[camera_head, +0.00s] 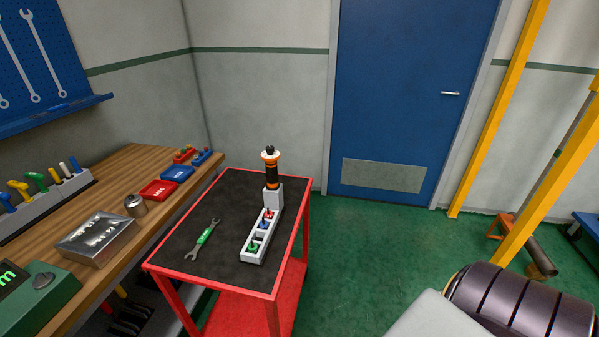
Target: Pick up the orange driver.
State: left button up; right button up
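The orange driver (271,173) has a black body with orange bands and a dark tip on top. It stands upright in the raised white block at the far end of a white holder (247,253) on the red cart. Its lower end is hidden in the block. Neither my left nor my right gripper shows in the head view.
The red cart (160,269) has a black top, with a green-handled wrench (204,238) left of the holder. The holder's slots hold small coloured pieces. A wooden workbench (135,168) with trays and tools runs along the left.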

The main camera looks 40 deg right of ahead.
aim_at(272, 185)
jog(key=z, duration=1)
